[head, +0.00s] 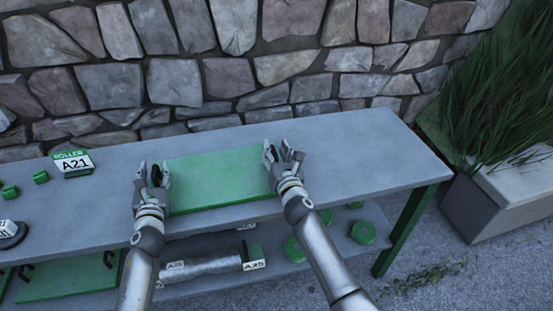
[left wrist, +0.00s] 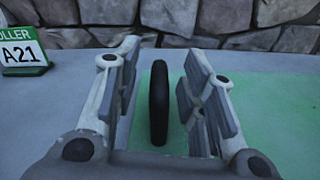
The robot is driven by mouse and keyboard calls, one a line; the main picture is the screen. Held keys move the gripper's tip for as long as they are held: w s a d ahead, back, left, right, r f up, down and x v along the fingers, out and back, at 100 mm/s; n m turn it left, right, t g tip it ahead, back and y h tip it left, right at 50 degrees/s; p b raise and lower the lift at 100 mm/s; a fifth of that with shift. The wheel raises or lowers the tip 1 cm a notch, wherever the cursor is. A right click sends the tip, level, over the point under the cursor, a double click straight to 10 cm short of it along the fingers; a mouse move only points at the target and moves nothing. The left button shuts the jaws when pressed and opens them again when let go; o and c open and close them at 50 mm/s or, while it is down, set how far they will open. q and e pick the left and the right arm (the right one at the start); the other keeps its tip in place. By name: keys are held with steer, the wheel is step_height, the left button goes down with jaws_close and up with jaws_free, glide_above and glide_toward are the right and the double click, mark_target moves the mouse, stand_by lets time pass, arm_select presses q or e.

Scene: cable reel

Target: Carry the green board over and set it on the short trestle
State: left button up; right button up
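The green board (head: 220,180) lies flat on the grey bench top (head: 360,150). A black upright handle (left wrist: 159,103) stands at the board's left end. My left gripper (head: 152,170) is at that end, its two fingers apart on either side of the handle, with gaps visible in the left wrist view. My right gripper (head: 279,153) is at the board's right end with its fingers apart. Whether it touches a handle there is too small to tell. I cannot make out a separate short trestle in these views.
A stone wall (head: 180,80) runs behind the bench. An A21 sign (head: 74,163) and small green blocks (head: 40,177) are at the left. A lower shelf holds a grey roll (head: 205,266) and green discs (head: 363,232). A planter (head: 500,195) stands right. The bench's right end is clear.

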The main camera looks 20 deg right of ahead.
arm_select(q)
steer(key=shift+s, duration=0.1)
steer(key=s, duration=1.1)
steer(key=shift+s, duration=0.3)
arm_select(e)
steer(key=shift+f, duration=0.1)
arm_select(q)
steer(key=shift+s, duration=0.1)
arm_select(e)
steer(key=shift+s, duration=0.5)
steer(key=s, duration=1.1)
steer(key=shift+s+a, duration=0.1)
